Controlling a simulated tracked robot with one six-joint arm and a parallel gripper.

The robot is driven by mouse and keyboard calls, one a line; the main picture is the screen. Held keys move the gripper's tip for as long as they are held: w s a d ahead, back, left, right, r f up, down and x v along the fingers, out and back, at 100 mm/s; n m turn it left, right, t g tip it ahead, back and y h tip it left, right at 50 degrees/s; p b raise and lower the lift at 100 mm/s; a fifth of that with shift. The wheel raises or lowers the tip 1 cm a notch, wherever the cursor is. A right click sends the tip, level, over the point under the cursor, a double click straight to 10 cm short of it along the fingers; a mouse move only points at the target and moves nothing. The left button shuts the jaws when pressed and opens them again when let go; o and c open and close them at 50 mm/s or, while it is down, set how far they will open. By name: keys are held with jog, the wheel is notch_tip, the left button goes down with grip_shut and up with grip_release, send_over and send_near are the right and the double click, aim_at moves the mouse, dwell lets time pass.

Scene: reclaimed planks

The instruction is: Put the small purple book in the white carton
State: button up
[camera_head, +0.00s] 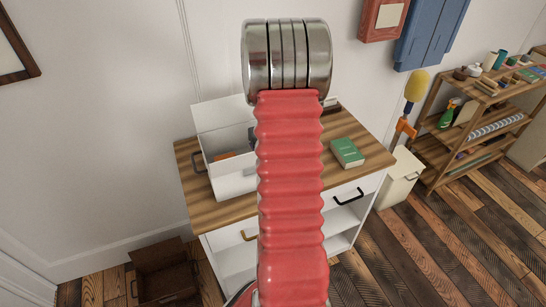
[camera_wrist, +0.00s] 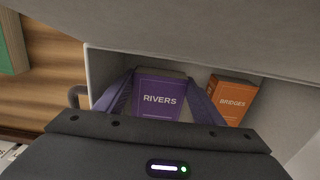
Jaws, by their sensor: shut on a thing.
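The small purple book (camera_wrist: 160,98), titled RIVERS, is between the two fingers of my gripper (camera_wrist: 161,80) in the wrist view. The gripper is shut on it. The book is within the walls of the white carton (camera_wrist: 103,70); I cannot tell whether it touches the carton's floor. In the head view the white carton (camera_head: 234,186) stands open on the wooden cabinet top, its lid raised at the back. My arm hides the purple book and most of the gripper there.
An orange book (camera_wrist: 232,98), titled BRIDGES, lies in the carton right of the purple one. A green book (camera_head: 347,152) lies on the cabinet top (camera_head: 345,125) to the right. A brown crate (camera_head: 163,270) and a white bin (camera_head: 399,178) stand on the floor beside the cabinet.

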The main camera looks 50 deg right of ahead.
jog(key=shift+f, duration=0.2)
jog(key=o, duration=1)
notch_tip(320, 180, up, 13)
jog(key=shift+r, duration=0.1)
dwell(0.6)
jog(key=shift+a, duration=0.1)
